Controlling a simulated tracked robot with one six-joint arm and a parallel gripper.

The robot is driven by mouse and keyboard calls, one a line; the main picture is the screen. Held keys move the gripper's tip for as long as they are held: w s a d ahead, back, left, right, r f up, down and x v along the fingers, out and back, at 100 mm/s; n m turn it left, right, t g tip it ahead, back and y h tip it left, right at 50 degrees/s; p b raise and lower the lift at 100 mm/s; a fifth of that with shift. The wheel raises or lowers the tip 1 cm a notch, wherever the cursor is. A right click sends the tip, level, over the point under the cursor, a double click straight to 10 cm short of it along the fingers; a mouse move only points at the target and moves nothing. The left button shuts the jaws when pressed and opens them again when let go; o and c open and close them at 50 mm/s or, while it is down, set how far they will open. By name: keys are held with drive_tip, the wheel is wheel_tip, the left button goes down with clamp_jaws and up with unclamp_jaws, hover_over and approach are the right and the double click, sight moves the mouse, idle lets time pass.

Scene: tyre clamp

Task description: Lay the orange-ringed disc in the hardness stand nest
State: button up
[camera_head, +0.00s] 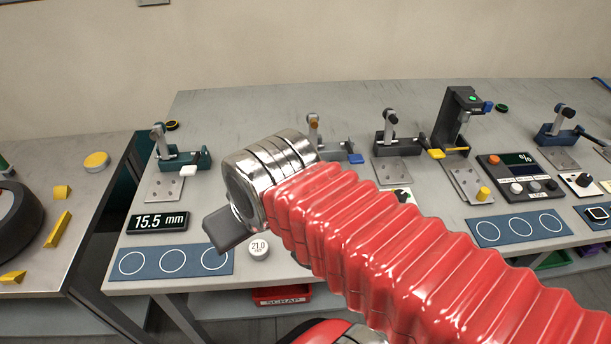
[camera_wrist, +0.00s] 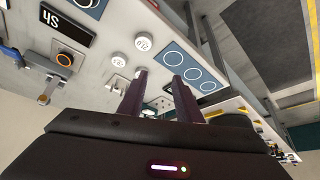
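In the head view my arm hides part of the bench middle.
Several clamp fixtures (camera_head: 180,160) line the bench. Blue mats with white circles (camera_head: 174,262) lie along the front, by a 15.5 mm display (camera_head: 158,222) and a white labelled disc (camera_head: 259,248). A red scrap bin (camera_head: 282,296) is below. A left table holds yellow pieces (camera_head: 57,229).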

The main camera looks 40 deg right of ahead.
drive_tip(key=shift+a, duration=0.15)
drive_tip(key=shift+o, duration=0.6)
drive_tip(key=o, duration=0.3)
drive_tip(key=shift+w+d+r, duration=0.2)
drive_tip(key=shift+w+d, duration=0.05)
drive_tip(key=shift+w, duration=0.1)
drive_tip(key=w+d+r+m+g, duration=0.1)
drive_tip(key=w+d+m+g, duration=0.15)
drive_tip(key=w+d, duration=0.65)
drive_tip(key=w+d+m+g, duration=0.25)
drive_tip(key=w+d, duration=0.25)
drive_tip(key=d, duration=0.8)
drive_tip(key=w+d+f+m+y, duration=0.1)
drive_tip(key=d+f+m, duration=0.1)
drive_tip(key=d, duration=0.8)
drive_tip(key=shift+d+f, duration=0.35)
drive_tip(key=shift+f, duration=0.45)
drive_tip(key=shift+f, duration=0.1)
drive_tip(key=f, duration=0.5)
drive_tip(key=a+f, duration=0.1)
drive_tip(key=f, duration=0.2)
drive_tip(key=shift+w+f, duration=0.2)
drive_tip(key=shift+w, duration=0.1)
